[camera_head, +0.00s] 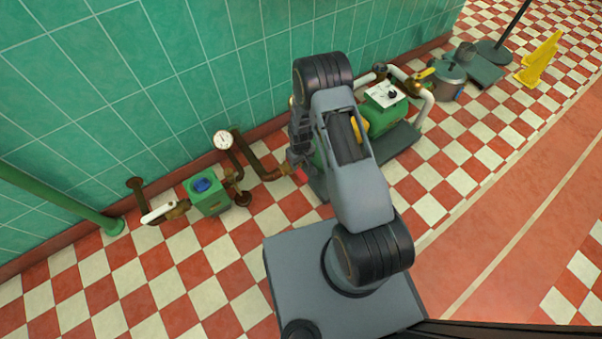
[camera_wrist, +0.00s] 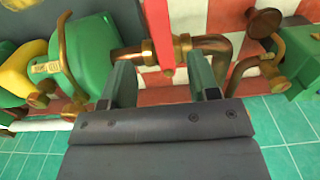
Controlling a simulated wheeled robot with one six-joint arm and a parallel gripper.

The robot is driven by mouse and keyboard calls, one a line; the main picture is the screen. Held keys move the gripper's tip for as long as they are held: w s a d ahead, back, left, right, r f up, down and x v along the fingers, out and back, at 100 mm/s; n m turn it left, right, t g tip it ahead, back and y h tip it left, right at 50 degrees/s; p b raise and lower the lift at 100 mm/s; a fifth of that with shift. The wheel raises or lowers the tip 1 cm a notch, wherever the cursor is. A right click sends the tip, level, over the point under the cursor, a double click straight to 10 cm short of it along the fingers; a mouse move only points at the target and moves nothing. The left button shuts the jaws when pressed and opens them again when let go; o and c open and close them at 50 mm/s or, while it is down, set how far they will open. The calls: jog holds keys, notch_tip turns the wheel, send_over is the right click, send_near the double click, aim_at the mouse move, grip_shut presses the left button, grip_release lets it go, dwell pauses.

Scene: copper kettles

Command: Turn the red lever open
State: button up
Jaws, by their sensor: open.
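The red lever (camera_wrist: 159,32) shows in the wrist view as a flat red bar running from the top edge down to between my fingers. It crosses a copper pipe with a brass fitting (camera_wrist: 183,48). My gripper (camera_wrist: 161,66) is open, with one finger on each side of the lever's lower end and a gap on both sides. Contact cannot be told. In the head view a small red piece (camera_head: 300,176) shows just below my gripper (camera_head: 297,158), beside the pipe; my arm hides most of that spot.
A green pump (camera_head: 381,117) with a white gauge box stands right of my arm. A pressure gauge (camera_head: 223,140) and a green box with a blue knob (camera_head: 207,196) are at left. The tiled wall (camera_head: 130,85) is close behind. Checkered floor is clear at lower left.

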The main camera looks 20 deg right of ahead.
aim_at(301, 173)
notch_tip(301, 173, down, 8)
jog(key=b, duration=0.2)
jog(key=shift+b, duration=0.35)
jog(key=shift+c, duration=0.4)
grip_shut()
